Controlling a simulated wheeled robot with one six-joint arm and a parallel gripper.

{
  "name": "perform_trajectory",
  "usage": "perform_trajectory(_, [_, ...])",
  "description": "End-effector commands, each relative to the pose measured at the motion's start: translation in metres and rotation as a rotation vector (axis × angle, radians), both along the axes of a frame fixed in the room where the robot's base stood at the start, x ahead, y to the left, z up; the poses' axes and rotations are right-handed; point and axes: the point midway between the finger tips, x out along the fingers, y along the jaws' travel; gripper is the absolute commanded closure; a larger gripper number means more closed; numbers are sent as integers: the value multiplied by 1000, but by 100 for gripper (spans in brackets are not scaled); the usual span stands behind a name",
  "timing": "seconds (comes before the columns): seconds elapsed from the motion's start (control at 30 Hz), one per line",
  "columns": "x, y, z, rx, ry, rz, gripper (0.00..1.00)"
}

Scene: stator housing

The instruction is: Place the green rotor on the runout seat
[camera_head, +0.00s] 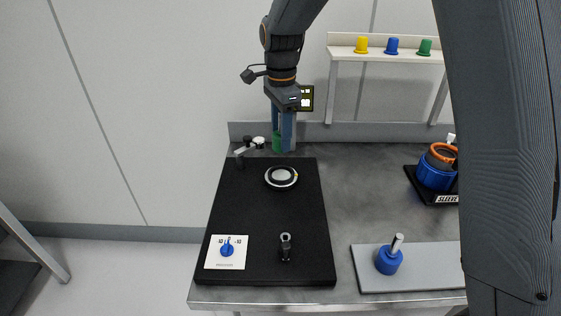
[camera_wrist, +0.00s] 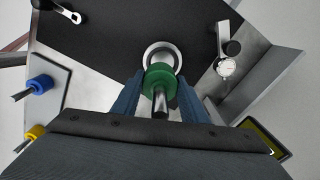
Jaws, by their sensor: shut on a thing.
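My gripper (camera_head: 284,143) reaches down behind the black plate (camera_head: 265,215) at the back of the bench, shut on the green rotor (camera_head: 277,142). In the wrist view the green rotor (camera_wrist: 160,78) sits between the two blue fingers of my gripper (camera_wrist: 160,95), with its metal shaft pointing toward the camera. In the wrist view the rotor covers the near part of the seat's ring (camera_wrist: 151,47). The rotor's height above the bench is unclear.
A dial gauge (camera_wrist: 226,67) on a black post stands beside the seat. A blue rotor (camera_head: 388,260) and a yellow one (camera_wrist: 36,131) stand on a grey tray. A clamp (camera_head: 285,247) and a blue knob (camera_head: 227,250) are on the plate's front. A blue sleeve (camera_head: 434,176) is at right.

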Motion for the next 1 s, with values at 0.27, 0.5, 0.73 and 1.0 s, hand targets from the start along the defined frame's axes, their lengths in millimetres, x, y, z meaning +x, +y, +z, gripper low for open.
perform_trajectory(0.27, [-2,0,-31,-2,5,0,100])
perform_trajectory(0.5, [0,0,-60,0,0,0,100])
perform_trajectory(0.73, [-1,0,-77,-1,2,0,100])
perform_trajectory(1.0, [0,0,-100,1,-2,0,100])
